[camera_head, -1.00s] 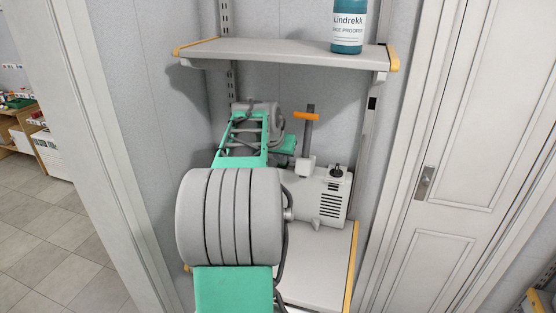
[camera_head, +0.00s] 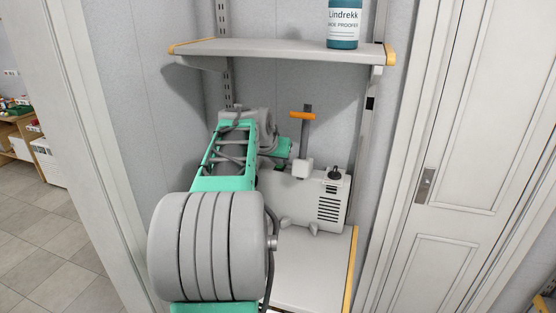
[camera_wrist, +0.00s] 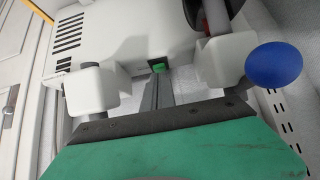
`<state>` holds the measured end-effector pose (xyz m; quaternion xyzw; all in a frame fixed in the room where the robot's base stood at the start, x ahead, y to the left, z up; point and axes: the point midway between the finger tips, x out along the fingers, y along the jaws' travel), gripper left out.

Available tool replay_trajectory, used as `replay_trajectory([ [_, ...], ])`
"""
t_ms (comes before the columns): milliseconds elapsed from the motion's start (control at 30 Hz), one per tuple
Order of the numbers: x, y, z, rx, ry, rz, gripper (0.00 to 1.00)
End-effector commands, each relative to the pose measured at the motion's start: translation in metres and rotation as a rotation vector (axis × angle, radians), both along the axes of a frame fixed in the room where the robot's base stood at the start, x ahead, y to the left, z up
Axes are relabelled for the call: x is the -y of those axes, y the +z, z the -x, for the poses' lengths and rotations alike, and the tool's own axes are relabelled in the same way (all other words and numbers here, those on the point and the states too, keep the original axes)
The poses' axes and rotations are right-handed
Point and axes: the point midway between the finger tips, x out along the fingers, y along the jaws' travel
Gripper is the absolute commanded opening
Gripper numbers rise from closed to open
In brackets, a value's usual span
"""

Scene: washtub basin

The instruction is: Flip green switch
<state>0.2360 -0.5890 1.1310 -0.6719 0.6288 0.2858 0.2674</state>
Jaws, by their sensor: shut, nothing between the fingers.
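The green switch (camera_wrist: 159,67) is a small green rocker in a dark frame on the pale machine's face, in the wrist view. My gripper (camera_wrist: 158,76) is shut and empty. Its thin grey fingers point at the switch, with their tips right by its lower edge; I cannot tell whether they touch it. The machine (camera_head: 305,198) stands on the lower shelf in the head view, with side vents and a black knob (camera_head: 335,174) on top. The switch does not show in the head view. My green gripper body is partly visible there behind the machine's upright lever; its fingertips are hidden.
Pale blocks (camera_wrist: 95,88) stand on both sides of my fingers, and a blue ball knob (camera_wrist: 273,65) is close on the right. An orange-handled lever (camera_head: 303,115) rises beside my arm. The upper shelf (camera_head: 280,52) carries a bottle (camera_head: 343,24). The lower shelf's front (camera_head: 310,275) is clear.

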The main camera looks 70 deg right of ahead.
Motion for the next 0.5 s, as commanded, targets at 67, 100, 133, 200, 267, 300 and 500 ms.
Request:
replay_trajectory([
  [67,0.0,0.0,0.0,0.0,0.0,0.0,0.0],
  [100,0.0,0.0,0.0,0.0,0.0,0.0,0.0],
  [133,0.0,0.001,0.0,0.0,0.0,0.0,0.0],
  [200,-0.002,0.005,0.0,0.001,0.001,0.002,0.0],
  [267,-0.006,0.012,0.0,0.002,0.0,0.004,0.0],
  [300,-0.01,0.018,0.0,0.002,0.0,0.004,0.0],
  [500,-0.037,0.055,0.0,0.001,0.004,0.003,0.0],
])
